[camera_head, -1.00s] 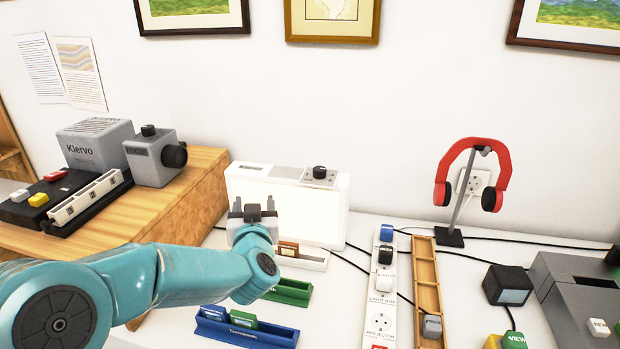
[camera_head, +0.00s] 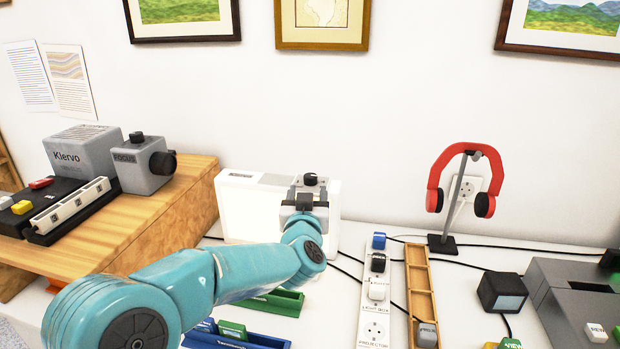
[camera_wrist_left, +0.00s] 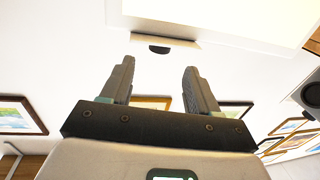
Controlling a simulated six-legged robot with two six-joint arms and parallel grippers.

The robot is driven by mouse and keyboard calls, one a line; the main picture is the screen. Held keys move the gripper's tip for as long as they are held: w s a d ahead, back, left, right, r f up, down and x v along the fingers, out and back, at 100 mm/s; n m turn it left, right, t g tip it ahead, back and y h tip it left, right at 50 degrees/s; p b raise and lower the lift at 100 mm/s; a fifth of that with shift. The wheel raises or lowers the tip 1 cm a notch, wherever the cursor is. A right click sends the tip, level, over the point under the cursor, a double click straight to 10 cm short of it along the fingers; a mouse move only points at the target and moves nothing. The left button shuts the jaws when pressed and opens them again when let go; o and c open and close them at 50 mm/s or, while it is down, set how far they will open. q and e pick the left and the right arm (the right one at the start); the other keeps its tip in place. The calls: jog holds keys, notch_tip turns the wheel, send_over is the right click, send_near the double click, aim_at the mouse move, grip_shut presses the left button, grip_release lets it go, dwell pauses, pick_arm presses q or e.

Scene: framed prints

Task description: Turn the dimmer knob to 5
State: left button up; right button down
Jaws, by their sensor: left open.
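The dimmer knob (camera_head: 311,179) is a small black round knob on a grey plate on top of the white light box (camera_head: 238,210), at the back of the table. In the left wrist view the dark knob (camera_wrist_left: 159,49) shows beyond the fingertips, between them. My left gripper (camera_head: 308,189) is open and empty, just in front of the knob in the head view; it also shows in the left wrist view (camera_wrist_left: 158,68). The knob looks apart from both fingers. The gripper hides part of the plate and box. The knob's setting is too small to read. My right gripper is out of view.
A power strip (camera_head: 376,280) and wooden tray (camera_head: 421,280) lie to the right. Red headphones (camera_head: 468,180) hang on a stand behind them. Green (camera_head: 270,302) and blue (camera_head: 235,341) holders lie below my arm. A wooden stand (camera_head: 150,215) bears the projector at left.

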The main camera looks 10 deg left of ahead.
aim_at(307, 180)
pick_arm(q)
jog(key=w, duration=0.5)
jog(key=w+a+p, duration=0.1)
jog(key=w, duration=0.1)
jog(key=shift+w+a, duration=0.1)
jog(key=shift+w, duration=0.2)
jog(key=shift+c, duration=0.3)
jog(key=c, duration=1)
jog(key=m+h+b, duration=0.1)
jog(key=h+b, duration=0.1)
jog(key=b, duration=0.3)
jog(key=m+h+b, duration=0.2)
jog(key=b, duration=0.4)
jog(key=m+h+b, duration=0.1)
jog(key=h+b, duration=0.1)
jog(key=b, duration=0.3)
jog(key=shift+w+a+f+h+b, duration=0.1)
jog(key=shift+a+f+h+b, duration=0.15)
jog(key=shift+h+b, duration=0.15)
jog(key=shift+m, duration=0.3)
jog(key=shift+r+h, duration=0.1)
jog(key=shift+h, duration=0.2)
